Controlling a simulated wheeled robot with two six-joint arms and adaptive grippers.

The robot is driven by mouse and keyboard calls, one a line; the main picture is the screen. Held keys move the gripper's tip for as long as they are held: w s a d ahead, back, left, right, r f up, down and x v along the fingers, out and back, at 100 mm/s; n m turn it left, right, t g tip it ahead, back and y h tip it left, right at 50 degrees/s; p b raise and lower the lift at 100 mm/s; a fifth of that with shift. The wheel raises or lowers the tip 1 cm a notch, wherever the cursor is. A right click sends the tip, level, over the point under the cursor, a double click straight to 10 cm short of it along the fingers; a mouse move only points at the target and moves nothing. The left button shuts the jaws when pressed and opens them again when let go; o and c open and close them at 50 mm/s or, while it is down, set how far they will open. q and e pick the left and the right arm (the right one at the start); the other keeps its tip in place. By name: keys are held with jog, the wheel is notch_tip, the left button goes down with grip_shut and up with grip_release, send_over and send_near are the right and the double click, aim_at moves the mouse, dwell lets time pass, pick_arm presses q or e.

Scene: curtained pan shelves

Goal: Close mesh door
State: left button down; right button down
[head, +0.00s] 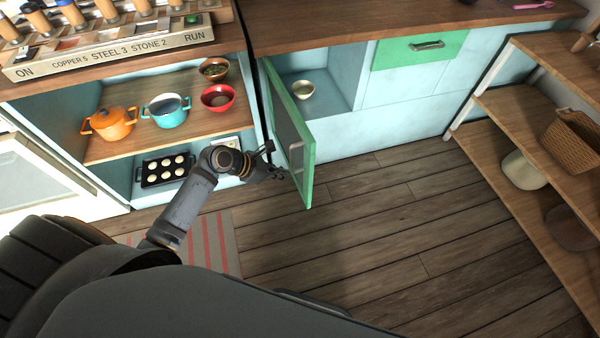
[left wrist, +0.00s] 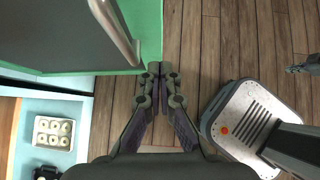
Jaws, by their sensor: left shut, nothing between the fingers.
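The mesh door (head: 308,160) has a green frame and a grey panel. In the left wrist view the door (left wrist: 150,30) fills the upper left, with a pale bar handle (left wrist: 115,30). The shut, empty fingertips (left wrist: 160,70) are close beside the green edge; I cannot tell whether they touch it. A dark tip, possibly my right gripper (left wrist: 303,67), shows at the right edge.
Left of the door, an open shelf holds an orange pot (head: 110,122), a turquoise pot (head: 166,109) and bowls, with a muffin tray (head: 166,169) below. A wooden shelf unit (head: 515,115) stands at right. The plank floor (head: 400,225) between is clear.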

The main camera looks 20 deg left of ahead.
aim_at(308, 172)
pick_arm(q)
jog(key=w+d, duration=0.1)
jog(key=w+d+f, duration=0.1)
jog(key=d, duration=0.1)
jog(key=w+d, duration=0.1)
jog(key=shift+w+d+f, duration=0.15)
jog(key=shift+w+f, duration=0.2)
jog(key=shift+f, duration=0.05)
